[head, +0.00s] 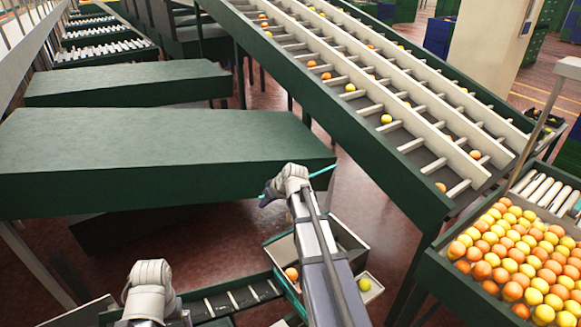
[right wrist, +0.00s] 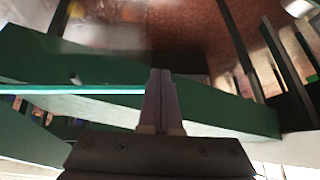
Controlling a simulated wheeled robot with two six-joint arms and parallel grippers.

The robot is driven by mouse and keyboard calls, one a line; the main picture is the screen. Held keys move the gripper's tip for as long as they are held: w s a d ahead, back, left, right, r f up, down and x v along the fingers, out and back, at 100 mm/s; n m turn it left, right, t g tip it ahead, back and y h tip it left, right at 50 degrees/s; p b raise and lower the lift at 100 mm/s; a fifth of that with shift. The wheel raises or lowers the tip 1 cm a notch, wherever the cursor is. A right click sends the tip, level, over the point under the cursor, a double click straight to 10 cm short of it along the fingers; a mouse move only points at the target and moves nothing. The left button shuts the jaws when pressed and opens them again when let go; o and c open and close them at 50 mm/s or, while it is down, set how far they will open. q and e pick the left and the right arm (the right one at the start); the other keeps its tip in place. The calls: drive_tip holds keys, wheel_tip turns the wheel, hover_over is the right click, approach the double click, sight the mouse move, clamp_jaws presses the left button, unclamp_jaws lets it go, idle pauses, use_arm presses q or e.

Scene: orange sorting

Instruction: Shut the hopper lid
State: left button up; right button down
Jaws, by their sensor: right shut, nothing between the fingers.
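A thin teal edge (head: 322,171) shows on both sides of my right wrist in the head view. It may be the hopper lid seen nearly edge-on, but I cannot tell for certain. My right gripper (right wrist: 161,75) is shut and empty. In the right wrist view its fingers lie in front of a dark green panel (right wrist: 35,65) with a bright teal edge; contact cannot be told. In the head view the same gripper (head: 270,192) is mostly hidden by its wrist. My left arm shows at the lower left, but its gripper is not visible.
An open box (head: 352,243) stands below my right arm, with an orange (head: 291,273) and a yellow fruit (head: 364,284) nearby. A sloping conveyor (head: 340,75) carries scattered fruit. A full crate (head: 432,265) stands at right. Large green panels (head: 150,150) fill the left.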

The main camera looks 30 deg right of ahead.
drive_tip(key=w+d+r+t, duration=0.1)
drive_tip(key=w+d+r, duration=0.1)
drive_tip(key=d, duration=0.3)
drive_tip(key=w+d+r+t+h, duration=0.1)
drive_tip(key=d, duration=0.5)
drive_tip(key=w+d+r+t, duration=0.1)
drive_tip(key=w+d+r, duration=0.1)
drive_tip(key=d, duration=0.3)
drive_tip(key=shift+w+d+r+m+h+p, duration=0.3)
drive_tip(key=shift+d, duration=0.05)
drive_tip(key=shift+d+r+t, duration=0.1)
drive_tip(key=shift+d+t, duration=0.2)
drive_tip(key=w+f+b, duration=0.1)
drive_tip(key=f+b, duration=0.1)
drive_tip(key=w+f+b, duration=0.3)
drive_tip(key=f+b, duration=0.2)
drive_tip(key=shift+w+a, duration=0.2)
drive_tip(key=shift+a, duration=0.05)
drive_tip(key=shift+s, duration=0.3)
use_arm(q)
drive_tip(key=f, duration=0.5)
drive_tip(key=shift+w+a+f, duration=0.15)
drive_tip(key=shift+a+f, duration=0.15)
drive_tip(key=shift+a, duration=0.05)
use_arm(e)
drive_tip(key=shift+w, duration=0.1)
